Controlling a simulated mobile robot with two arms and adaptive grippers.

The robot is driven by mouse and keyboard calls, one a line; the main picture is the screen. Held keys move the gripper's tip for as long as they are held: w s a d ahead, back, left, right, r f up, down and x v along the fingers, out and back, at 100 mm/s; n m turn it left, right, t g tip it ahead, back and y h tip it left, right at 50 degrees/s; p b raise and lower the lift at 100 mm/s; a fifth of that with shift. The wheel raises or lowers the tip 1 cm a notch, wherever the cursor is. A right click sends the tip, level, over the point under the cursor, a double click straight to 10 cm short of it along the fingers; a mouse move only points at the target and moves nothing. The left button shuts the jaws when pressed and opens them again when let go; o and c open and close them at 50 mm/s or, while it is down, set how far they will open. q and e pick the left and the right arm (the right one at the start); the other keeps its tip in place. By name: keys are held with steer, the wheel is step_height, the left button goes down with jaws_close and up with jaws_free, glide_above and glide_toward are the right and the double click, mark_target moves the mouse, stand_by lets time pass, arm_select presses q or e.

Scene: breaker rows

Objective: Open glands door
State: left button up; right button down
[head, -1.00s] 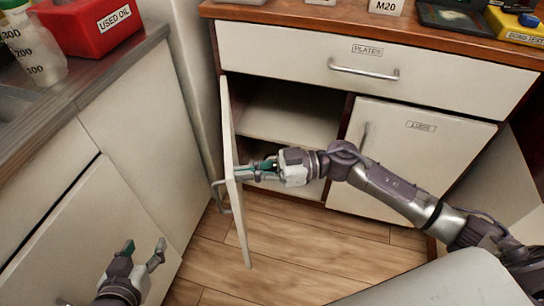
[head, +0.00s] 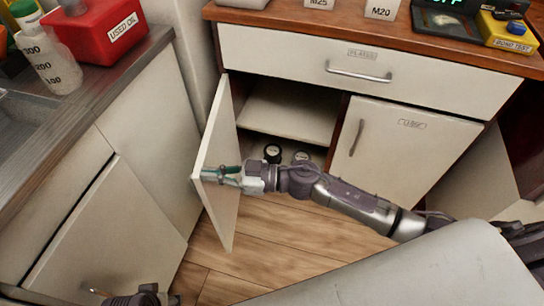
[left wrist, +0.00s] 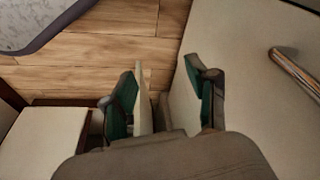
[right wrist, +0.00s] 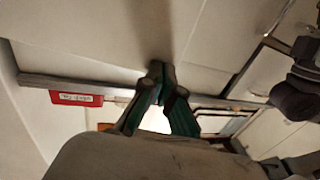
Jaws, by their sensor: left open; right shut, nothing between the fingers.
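The open cabinet door (head: 222,130) at the lower left of the facing cabinet hangs swung out, its inner face showing. No label shows on it, so I cannot read whether it says glands. My right gripper (head: 208,174) reaches across the opening, shut and empty, with its fingertips over the door's inner face near the free edge; I cannot tell whether they touch. Its shut fingertips also show in the right wrist view (right wrist: 160,75). My left gripper (left wrist: 165,90) is open in the left wrist view; in the head view it is mostly cut off at the bottom.
Two dark-topped round items, a left one (head: 272,153) and a right one (head: 301,156), sit inside the open cabinet. The plates drawer (head: 300,60) and the right door (head: 400,150) are shut. A left counter (head: 120,90) holds a red container (head: 95,32). Wood floor (head: 270,245) lies between.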

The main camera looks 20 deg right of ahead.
mark_target(193, 175)
arm_select(q)
step_height(193, 175, down, 12)
steer(key=s+p, duration=0.2)
steer(key=p, duration=0.1)
steer(key=shift+s+r+g, duration=0.2)
steer(key=shift+s+g, duration=0.05)
steer(key=shift+g, duration=0.05)
arm_select(e)
steer(key=shift+w+a+m+t+h, duration=0.25)
steer(key=shift+w+a+m+t, duration=0.15)
steer(key=shift+a, duration=0.6)
steer(key=shift+w+a+m+t+h, duration=0.3)
steer(key=shift+a+t, duration=0.25)
steer(key=shift+a, duration=0.45)
steer(key=shift+w+a+m+t+h, duration=0.15)
steer(key=shift+w+a+m+t, duration=0.25)
steer(key=shift+a, duration=0.6)
arm_select(q)
steer(key=shift+a, duration=0.1)
arm_select(e)
steer(key=shift+d, duration=0.1)
